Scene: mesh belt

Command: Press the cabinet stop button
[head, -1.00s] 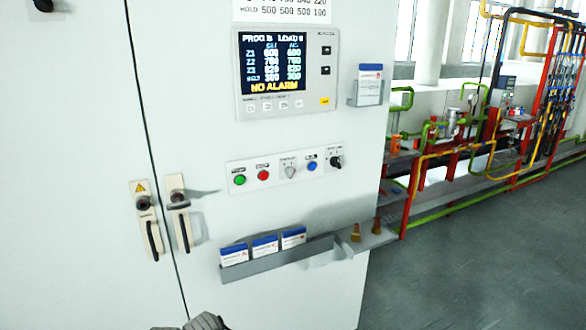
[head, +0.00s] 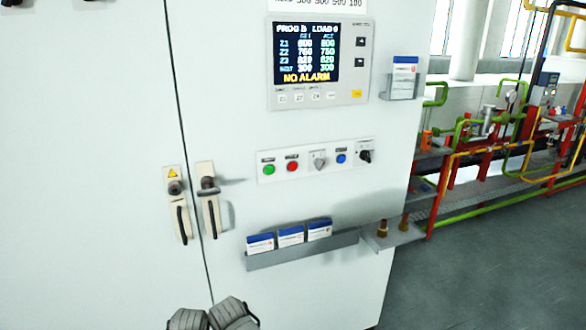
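The cabinet (head: 110,150) is a large pale panel front. A narrow strip (head: 318,161) on it holds the controls. The red button (head: 292,167), which looks like the stop button, sits between a green button (head: 268,170) and a grey selector knob (head: 319,162). A blue button (head: 341,159) and a black rotary switch (head: 366,156) follow to the right. The small labels above them cannot be read. Dark grey ribbed parts, apparently my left gripper (head: 212,316), show at the bottom edge, below and left of the red button and well apart from it. Its fingertips are not clear. My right gripper is out of view.
A display panel (head: 318,95) reading "NO ALARM" is above the strip. A card rack (head: 300,251) juts out below it, and a card holder (head: 401,86) is at the upper right. Two door handles (head: 207,190) stand left. Pipework and open floor (head: 470,270) lie right.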

